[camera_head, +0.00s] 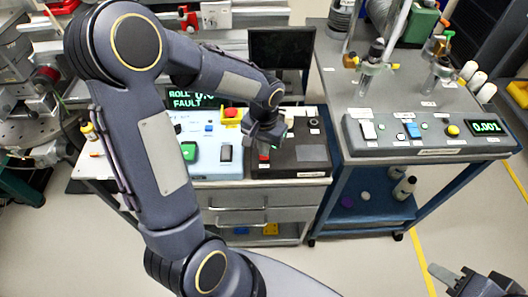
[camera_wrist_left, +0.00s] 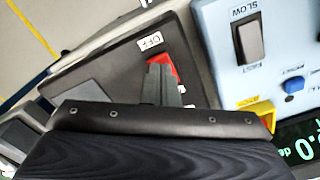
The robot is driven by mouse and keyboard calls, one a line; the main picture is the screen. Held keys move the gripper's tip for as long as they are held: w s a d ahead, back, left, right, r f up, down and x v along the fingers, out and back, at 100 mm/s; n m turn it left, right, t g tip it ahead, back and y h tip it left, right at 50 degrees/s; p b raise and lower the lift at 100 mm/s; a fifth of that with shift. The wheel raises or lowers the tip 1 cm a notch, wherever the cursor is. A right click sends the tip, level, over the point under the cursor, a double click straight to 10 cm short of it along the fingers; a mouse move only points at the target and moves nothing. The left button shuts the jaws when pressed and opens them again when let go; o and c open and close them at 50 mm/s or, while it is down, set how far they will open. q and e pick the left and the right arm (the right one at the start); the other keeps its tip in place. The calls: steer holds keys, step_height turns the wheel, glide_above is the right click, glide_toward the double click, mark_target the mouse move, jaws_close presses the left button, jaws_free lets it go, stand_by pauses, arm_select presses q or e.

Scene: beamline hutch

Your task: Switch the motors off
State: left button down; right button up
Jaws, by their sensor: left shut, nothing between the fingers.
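A red switch (camera_wrist_left: 162,66) sits on a black panel (camera_head: 312,160) at the right part of the bench console. It carries an "OFF" label (camera_wrist_left: 150,41) beside one end. In the head view only a bit of the red switch (camera_head: 264,155) shows under my gripper. My left gripper (camera_head: 265,148) is shut and empty, pointing down at the switch. In the left wrist view its fingertips (camera_wrist_left: 161,84) cover part of the switch; I cannot tell whether they touch it. My right gripper (camera_head: 470,280) is at the bottom right corner, partly cut off, far from the panel.
A light blue panel (camera_head: 206,166) beside it has a green button, a rocker and a yellow part (camera_head: 231,113). A display (camera_head: 188,98) behind reads "ROLL" and "FAULT". A dark monitor (camera_head: 282,50) stands behind. A blue cart (camera_head: 345,225) with a grey control box (camera_head: 432,140) stands right.

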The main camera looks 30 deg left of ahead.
arm_select(q)
steer(key=shift+f+b, duration=0.6)
steer(key=shift+f, duration=0.15)
steer(key=shift+r, duration=0.1)
step_height(320, 180, up, 7)
steer(key=p, duration=0.5)
stand_by(0.5)
stand_by(0.3)
steer(key=s+d+r+t+h, duration=0.2)
steer(key=s+r, duration=0.3)
steer(key=s, duration=0.3)
steer(key=s+d+r+n+t+h, duration=0.1)
steer(key=s+d+r+t, duration=0.1)
steer(key=s+r, duration=0.4)
steer(key=s+t, duration=0.1)
steer(key=s, duration=0.2)
steer(key=shift+n+t+h, duration=0.3)
steer(key=shift+h, duration=0.1)
